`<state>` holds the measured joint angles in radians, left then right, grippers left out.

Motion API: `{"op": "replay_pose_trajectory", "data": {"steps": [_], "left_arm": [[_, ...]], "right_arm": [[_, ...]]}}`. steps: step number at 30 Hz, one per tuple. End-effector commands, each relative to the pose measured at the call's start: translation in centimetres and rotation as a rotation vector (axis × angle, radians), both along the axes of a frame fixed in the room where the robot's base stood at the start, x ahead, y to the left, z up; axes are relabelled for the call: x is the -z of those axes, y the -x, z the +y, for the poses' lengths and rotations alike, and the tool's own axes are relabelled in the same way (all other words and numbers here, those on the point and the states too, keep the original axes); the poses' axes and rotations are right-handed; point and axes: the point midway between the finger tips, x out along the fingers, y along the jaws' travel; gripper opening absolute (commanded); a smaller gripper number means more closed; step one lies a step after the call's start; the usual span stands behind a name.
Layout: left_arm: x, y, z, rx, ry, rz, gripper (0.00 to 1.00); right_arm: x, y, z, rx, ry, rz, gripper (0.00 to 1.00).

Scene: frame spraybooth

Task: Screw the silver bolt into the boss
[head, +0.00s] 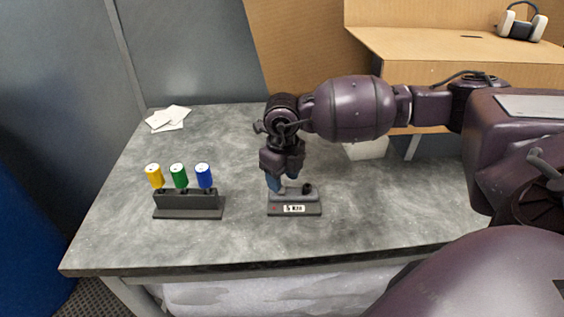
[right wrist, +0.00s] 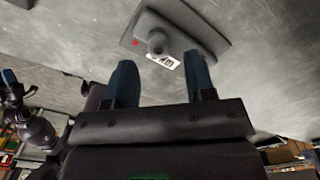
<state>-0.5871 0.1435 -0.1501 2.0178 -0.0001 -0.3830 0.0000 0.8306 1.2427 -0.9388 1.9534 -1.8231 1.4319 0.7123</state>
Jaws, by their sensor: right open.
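A low grey fixture (head: 310,210) with a label and a red mark stands on the table in the head view. A short dark round boss (right wrist: 157,42) rises from it in the right wrist view. My right gripper (head: 275,184) points down over the left part of the fixture in the head view. In the right wrist view its two blue fingers (right wrist: 161,85) are apart with nothing between them, and the boss lies beyond their tips. I cannot make out a silver bolt in either view. A dark arm part of mine with a blue tip (right wrist: 9,76), apparently my left gripper, shows at the left edge.
A dark rack (head: 188,212) holds a yellow cylinder (head: 154,176), a green one (head: 179,176) and a blue one (head: 204,176), left of the fixture. White papers (head: 168,119) lie at the back left. A cardboard box (head: 440,50) stands behind my right arm. The front table strip is clear.

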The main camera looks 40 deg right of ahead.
Motion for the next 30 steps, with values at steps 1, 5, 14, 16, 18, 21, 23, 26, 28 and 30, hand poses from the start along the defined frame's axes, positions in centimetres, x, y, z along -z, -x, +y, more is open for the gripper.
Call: {"op": "replay_pose_trajectory", "data": {"steps": [1, 5, 14, 16, 18, 21, 23, 26, 28, 30], "left_arm": [[-0.1, -0.3, 0.0, 0.002, 0.0, -0.006, 0.43], [-0.2, -0.5, -0.1, 0.004, 0.0, -0.012, 0.43], [-0.2, -0.4, -0.1, 0.004, -0.001, -0.01, 0.43], [-0.2, -0.3, 0.0, 0.003, -0.001, -0.009, 0.43], [-0.2, -0.3, 0.0, 0.003, -0.002, -0.008, 0.43], [-0.2, -0.3, 0.0, 0.003, -0.002, -0.007, 0.43], [-0.1, -0.2, 0.0, 0.003, -0.002, -0.006, 0.43], [0.0, -0.2, 0.0, 0.003, -0.002, -0.003, 0.43], [0.1, -0.1, 0.0, 0.003, -0.002, -0.001, 0.43], [0.2, -0.1, 0.0, 0.003, -0.002, 0.0, 0.43]], "right_arm": [[0.8, 0.0, 0.0, 0.0, -0.001, 0.002, 0.5], [2.0, 0.0, 0.0, 0.0, -0.001, 0.0, 0.5], [2.9, 0.0, 0.0, 0.0, 0.0, 0.0, 0.5], [2.9, 0.0, 0.0, 0.0, 0.0, -0.001, 0.5], [2.9, 0.0, 0.0, 0.0, 0.0, 0.0, 0.5], [2.9, 0.0, 0.0, 0.0, 0.0, -0.001, 0.39], [2.9, 0.0, 0.0, 0.0, 0.0, -0.001, 0.3], [2.9, 0.0, 0.0, 0.0, 0.0, -0.001, 0.14], [2.9, 0.0, 0.0, 0.0, 0.0, -0.001, 0.04], [2.9, 0.0, 0.0, 0.0, 0.0, -0.001, 0.0]]}}
